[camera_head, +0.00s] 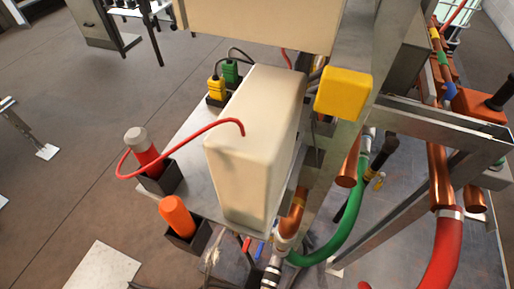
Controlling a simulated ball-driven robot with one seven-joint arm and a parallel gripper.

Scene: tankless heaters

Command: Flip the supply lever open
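I cannot tell which part is the supply lever. A small red handle (246,244) and a small blue handle (261,249) show below the cream box (240,150), near the pipe fittings at the bottom centre. A blue handle-like part (448,92) sits by the copper pipes at the upper right. A small yellow part (380,181) lies near a dark-handled tool right of centre. My gripper is not in view.
A metal bench (193,125) carries the cream box. An orange bottle (176,216) and a grey-capped red one (140,148) stand in dark holders. A yellow box (342,93), metal frame bars (440,128) and a green hose (345,235) crowd the right. Floor at left is mostly clear.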

